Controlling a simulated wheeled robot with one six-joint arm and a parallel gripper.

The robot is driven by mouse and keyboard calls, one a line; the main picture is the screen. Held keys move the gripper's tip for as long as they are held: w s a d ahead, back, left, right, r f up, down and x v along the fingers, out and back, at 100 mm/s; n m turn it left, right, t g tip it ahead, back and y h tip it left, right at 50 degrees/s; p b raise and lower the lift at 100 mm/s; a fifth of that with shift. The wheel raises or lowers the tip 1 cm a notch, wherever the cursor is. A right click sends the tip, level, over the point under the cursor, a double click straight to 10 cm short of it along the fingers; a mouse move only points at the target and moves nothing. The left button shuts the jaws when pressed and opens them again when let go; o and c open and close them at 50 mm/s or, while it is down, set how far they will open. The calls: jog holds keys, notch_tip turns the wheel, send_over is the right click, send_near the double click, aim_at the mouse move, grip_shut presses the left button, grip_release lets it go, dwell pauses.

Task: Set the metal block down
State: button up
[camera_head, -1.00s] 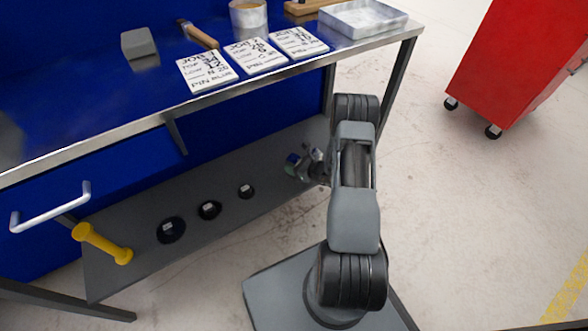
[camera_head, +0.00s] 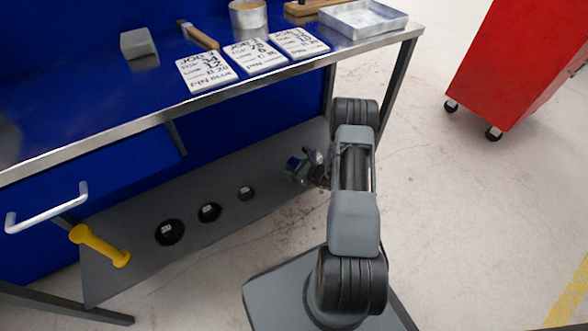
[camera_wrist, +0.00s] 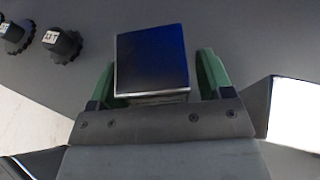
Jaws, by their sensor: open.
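The metal block (camera_wrist: 152,62), a square piece with a dark blue, mirror-like top, sits between the fingers of my gripper (camera_wrist: 158,80) in the wrist view. The green fingers are apart. A gap shows between the block and the right finger; the left finger is close to it, and I cannot tell if they touch. In the head view my gripper (camera_head: 303,167) is low, over the grey lower shelf (camera_head: 140,260) of the bench. The block is only a small bluish patch there, mostly hidden. Its underside is hidden, so its contact with the shelf is not seen.
Black knob-like pieces (camera_head: 209,212) stand in a row on the shelf, with a yellow dumbbell-shaped piece (camera_head: 100,245) farther left. A pale box-like thing (camera_wrist: 298,112) is right of my gripper. White cards (camera_head: 256,56) and a grey block (camera_head: 139,44) lie on the bench top.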

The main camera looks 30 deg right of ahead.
jog(key=shift+r, duration=0.2)
jog(key=p+v, duration=0.4)
jog(key=v, duration=0.7)
jog(key=s+a+r+n+g+y, duration=0.3)
jog(key=a+r+n+g, duration=0.6)
jog(key=a+r+n, duration=0.65)
jog(key=s+r+n+h, duration=0.9)
jog(key=s+r+n, duration=0.1)
jog(key=r+n, duration=0.3)
jog(key=shift+a+n, duration=0.35)
jog(key=shift+n, duration=0.5)
jog(key=shift+r, duration=0.15)
